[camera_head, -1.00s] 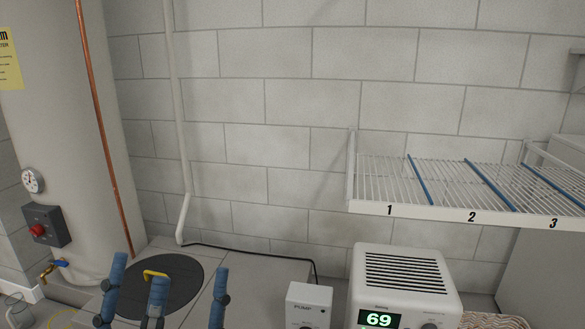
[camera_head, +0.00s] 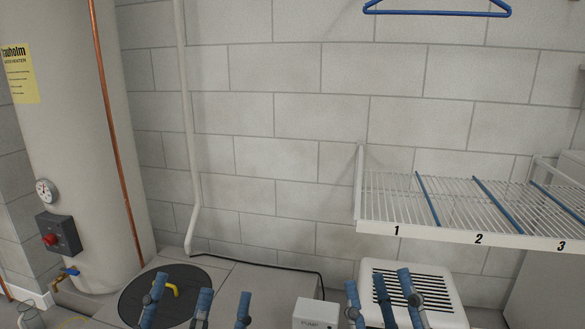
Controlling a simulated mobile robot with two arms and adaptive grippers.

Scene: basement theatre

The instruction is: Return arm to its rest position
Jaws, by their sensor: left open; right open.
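My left gripper (camera_head: 203,293) shows at the bottom left of centre. Its blue fingers point up and are spread apart, with nothing between them. It is seen in front of the round black cover (camera_head: 133,295) with a yellow handle, and does not appear to hold it. My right gripper (camera_head: 378,281) shows at the bottom, right of centre. Its blue fingers are also apart and empty, in front of the white dehumidifier-like box (camera_head: 445,292). The arms behind both grippers are mostly cut off by the lower picture edge.
A white wire shelf (camera_head: 450,236) marked 1, 2, 3 with blue dividers juts out at right. A white pump box (camera_head: 318,315) stands between the grippers. A tall tank (camera_head: 60,130) with a copper pipe stands left. A blue hanger (camera_head: 437,12) is above. The middle wall is bare.

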